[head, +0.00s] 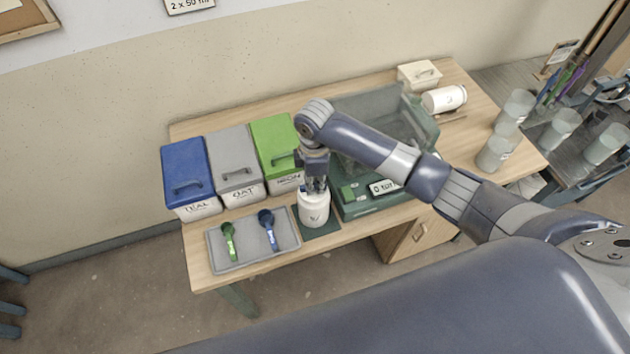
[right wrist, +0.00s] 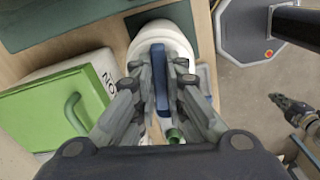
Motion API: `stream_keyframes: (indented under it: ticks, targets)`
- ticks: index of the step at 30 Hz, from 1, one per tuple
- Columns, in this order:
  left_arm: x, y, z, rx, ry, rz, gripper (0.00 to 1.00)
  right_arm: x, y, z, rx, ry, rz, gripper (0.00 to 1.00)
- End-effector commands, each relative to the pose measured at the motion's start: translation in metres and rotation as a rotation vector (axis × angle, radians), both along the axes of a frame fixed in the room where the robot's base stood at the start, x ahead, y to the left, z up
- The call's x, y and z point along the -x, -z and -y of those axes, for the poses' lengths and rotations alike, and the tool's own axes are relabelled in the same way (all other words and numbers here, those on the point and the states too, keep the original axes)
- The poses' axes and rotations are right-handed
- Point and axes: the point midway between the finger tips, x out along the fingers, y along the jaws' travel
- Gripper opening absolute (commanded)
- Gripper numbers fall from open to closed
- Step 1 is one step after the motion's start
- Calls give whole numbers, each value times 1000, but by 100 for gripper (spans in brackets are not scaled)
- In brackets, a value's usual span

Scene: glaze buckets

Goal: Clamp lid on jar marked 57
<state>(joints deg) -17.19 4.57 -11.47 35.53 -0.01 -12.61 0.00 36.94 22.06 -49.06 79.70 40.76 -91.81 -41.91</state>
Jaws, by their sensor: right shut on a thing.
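A white jar (head: 314,211) stands upright on a dark green mat (head: 319,231) near the table's front edge. The small mark on its front is too small to read. My right gripper (head: 316,188) comes down on the jar's top from above. In the right wrist view its fingers (right wrist: 160,75) are shut on a slim blue bar (right wrist: 161,88) over the white jar top (right wrist: 163,36). The fingers hide how the bar joins the jar. Another white jar (head: 444,98) lies on its side at the back right. My left gripper (right wrist: 288,106) seems to show, small, in the right wrist view.
Blue (head: 186,175), grey (head: 236,163) and green (head: 274,145) lidded bins stand left. A grey tray (head: 250,251) holds green and blue scoops. A dark green basin (head: 418,120) stands right of the jar, translucent cups (head: 494,153) further right, and a cream box (head: 418,75) behind.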

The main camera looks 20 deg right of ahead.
Motion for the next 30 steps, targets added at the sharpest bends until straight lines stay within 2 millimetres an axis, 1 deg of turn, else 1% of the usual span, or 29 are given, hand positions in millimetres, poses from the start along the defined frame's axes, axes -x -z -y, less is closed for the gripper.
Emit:
stream_keyframes:
  ticks: [1, 7, 8, 9, 11, 22, 25, 28, 30]
  targets:
    - [0, 1, 0, 0, 0, 0, 0, 3, 4, 0, 2, 22, -8, 0]
    - [0, 1, 0, 0, 0, 0, 0, 3, 4, 1, 3, 32, -8, 0]
    - [0, 1, 0, 0, 0, 0, 0, 3, 4, 1, 3, 31, -8, 14]
    - [0, 1, 0, 0, 0, 0, 0, 3, 4, 1, 3, 31, -8, 23]
    - [0, 1, 0, 0, 0, 0, 0, 3, 4, 1, 4, 30, -8, 35]
    - [0, 1, 0, 0, 0, 0, 0, 2, 3, 2, 4, 28, -5, 35]
    - [1, 1, -3, -3, 0, -1, 0, 1, 1, 2, 3, 28, -5, 35]
    - [1, 0, -2, -2, 0, -2, 0, 0, -7, 1, 2, 27, -1, 35]
    - [1, 0, -2, -2, 0, -1, 0, 0, -18, 1, 2, 27, 1, 35]
